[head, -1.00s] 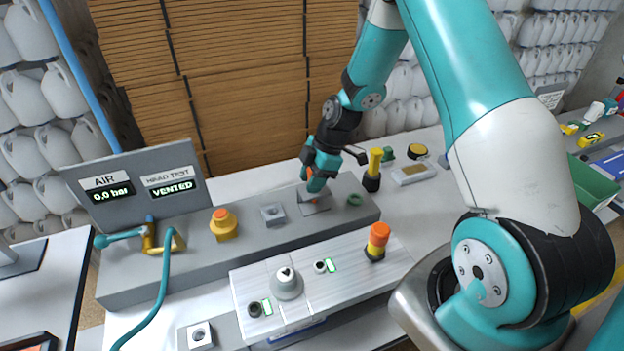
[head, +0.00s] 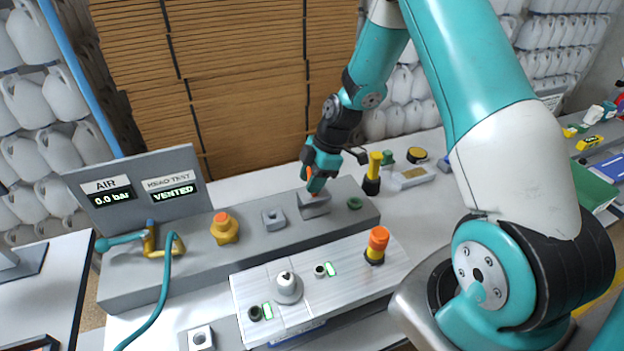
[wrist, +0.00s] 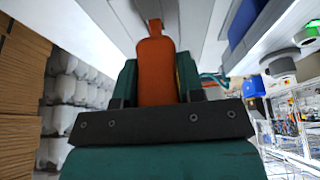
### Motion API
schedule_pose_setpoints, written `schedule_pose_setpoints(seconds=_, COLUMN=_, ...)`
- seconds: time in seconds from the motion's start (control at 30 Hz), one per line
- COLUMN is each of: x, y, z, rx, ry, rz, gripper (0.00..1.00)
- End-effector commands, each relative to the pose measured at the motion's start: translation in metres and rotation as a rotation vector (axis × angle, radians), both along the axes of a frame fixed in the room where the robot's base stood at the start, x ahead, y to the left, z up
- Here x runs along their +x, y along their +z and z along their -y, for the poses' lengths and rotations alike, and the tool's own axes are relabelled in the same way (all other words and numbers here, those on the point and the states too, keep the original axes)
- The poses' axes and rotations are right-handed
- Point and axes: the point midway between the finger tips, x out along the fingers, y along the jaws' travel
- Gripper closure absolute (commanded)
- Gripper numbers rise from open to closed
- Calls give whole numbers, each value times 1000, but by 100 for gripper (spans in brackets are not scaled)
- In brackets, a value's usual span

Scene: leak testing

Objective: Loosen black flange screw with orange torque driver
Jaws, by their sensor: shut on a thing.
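My gripper (head: 320,172) is shut on the orange torque driver (head: 309,174), just above a grey block (head: 313,206) on the rear bench. In the wrist view the driver's orange handle (wrist: 157,65) stands between the two fingers of my gripper (wrist: 157,84).
A grey domed part (head: 287,288) stands mid-fixture. An orange-yellow knob (head: 377,244) is at its right end. A yellow-handled tool (head: 373,172) stands right of my gripper. A yellow knob (head: 225,228) and the display panel (head: 138,190) are left. The panel reads 0.0 bar and VENTED.

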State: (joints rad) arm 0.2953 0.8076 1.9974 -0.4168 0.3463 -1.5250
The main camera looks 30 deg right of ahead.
Motion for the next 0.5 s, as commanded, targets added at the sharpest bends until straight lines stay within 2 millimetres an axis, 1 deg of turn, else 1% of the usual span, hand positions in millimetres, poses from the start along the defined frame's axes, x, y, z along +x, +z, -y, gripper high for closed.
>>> schedule_pose_setpoints(seconds=0.33, x=0, y=1, z=0, rx=0, ry=0, rz=0, gripper=100)
schedule_pose_setpoints(seconds=0.5, x=0, y=9, z=0, rx=0, ry=0, rz=1, gripper=100)
